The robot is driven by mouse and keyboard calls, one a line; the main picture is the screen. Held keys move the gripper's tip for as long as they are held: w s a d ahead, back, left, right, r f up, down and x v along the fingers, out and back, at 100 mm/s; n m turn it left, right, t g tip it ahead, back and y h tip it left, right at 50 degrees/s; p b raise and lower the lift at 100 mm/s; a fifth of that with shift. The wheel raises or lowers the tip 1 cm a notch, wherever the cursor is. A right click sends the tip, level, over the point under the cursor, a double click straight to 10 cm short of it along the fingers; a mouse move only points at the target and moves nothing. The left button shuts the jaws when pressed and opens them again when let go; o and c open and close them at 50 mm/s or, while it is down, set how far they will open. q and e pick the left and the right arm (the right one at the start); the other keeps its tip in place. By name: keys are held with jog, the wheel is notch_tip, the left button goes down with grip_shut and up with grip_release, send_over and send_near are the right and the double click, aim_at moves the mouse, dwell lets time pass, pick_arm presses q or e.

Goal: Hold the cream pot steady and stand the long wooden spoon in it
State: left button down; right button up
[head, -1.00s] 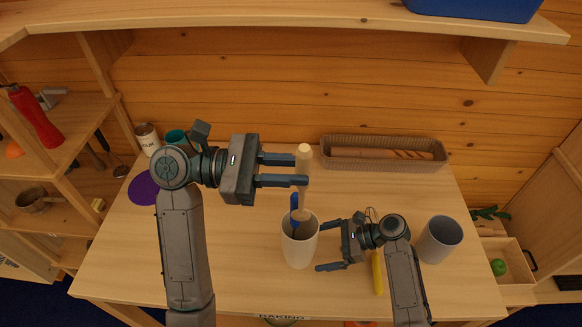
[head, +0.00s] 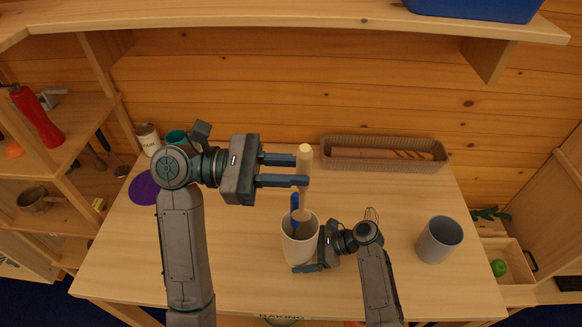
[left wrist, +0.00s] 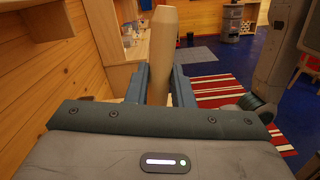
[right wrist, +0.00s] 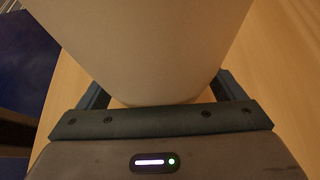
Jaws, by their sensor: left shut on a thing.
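The cream pot (head: 299,252) stands upright on the table and holds a blue-handled utensil (head: 295,203). My left gripper (head: 285,170) is shut on the long wooden spoon (head: 304,164), which also shows between its fingers in the left wrist view (left wrist: 162,55). The spoon is upright, and its lower part overlaps the pot's mouth in the head view; I cannot tell how deep its end is. My right gripper (head: 312,252) is at the pot's right side, fingers open around it. In the right wrist view the pot (right wrist: 150,45) fills the space between the fingers; contact is unclear.
A grey cup (head: 438,240) stands on the right of the table. A white tin (head: 148,138), a teal cup (head: 176,137) and a purple disc (head: 144,188) are at the left. A shelf overhangs the back.

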jog(key=c, duration=0.4)
jog(key=shift+c, duration=0.2)
pick_arm(q)
notch_tip(320, 180, down, 12)
jog(key=w, duration=0.2)
jog(key=shift+w, duration=0.2)
dwell(0.8)
dwell(0.3)
jog(key=shift+f, duration=2.5)
